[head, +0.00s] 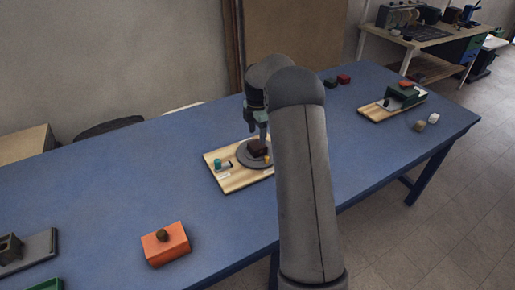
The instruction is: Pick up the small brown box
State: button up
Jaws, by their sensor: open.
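A small dark brown box (257,147) sits on a round grey plate (246,160), which rests on a light wooden board (234,184) near the middle of the blue table. My gripper (257,136) points down just above the brown box and is open. Its fingers are small in the picture, and I cannot tell whether they touch the box or are around it. My arm hides the right end of the board.
A teal and white item (219,164) lies on the board's left, with a yellow piece (267,159) beside the box. An orange block (166,244) stands front left. Another board (375,113) with a green container (405,96) is far right. Table space left of centre is clear.

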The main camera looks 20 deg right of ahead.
aim_at(257, 144)
jog(key=shift+w+f+p, duration=0.1)
jog(key=shift+f+p, duration=0.35)
jog(key=shift+f, duration=2.8)
jog(key=c, duration=0.6)
